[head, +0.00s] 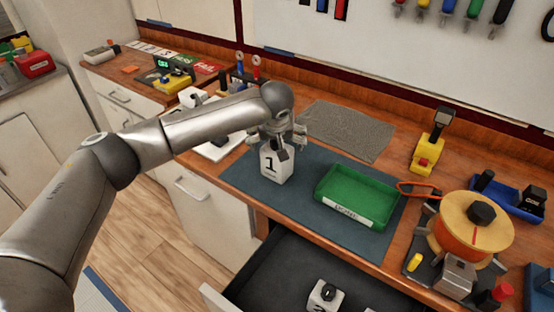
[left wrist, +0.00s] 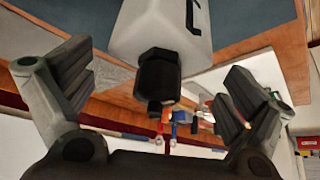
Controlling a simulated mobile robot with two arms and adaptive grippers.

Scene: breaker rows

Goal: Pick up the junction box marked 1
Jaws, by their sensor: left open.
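The junction box marked 1 (head: 270,174) is a white box with a black fitting on top. It stands upright on the blue-grey mat (head: 232,180), left of the green tray. My left gripper (head: 277,138) is open just at its top. In the left wrist view the white box (left wrist: 165,30) and its black fitting (left wrist: 158,78) lie between the two spread fingers of my left gripper (left wrist: 150,95), with a gap on both sides. My right gripper is not in view.
The green tray (head: 341,205) with a white label sits on the mat. Below, an open dark drawer (head: 262,276) holds another white box (head: 325,295). An orange spool (head: 470,232) and a yellow tool (head: 425,155) stand to the right. A grey mat (head: 345,130) lies behind.

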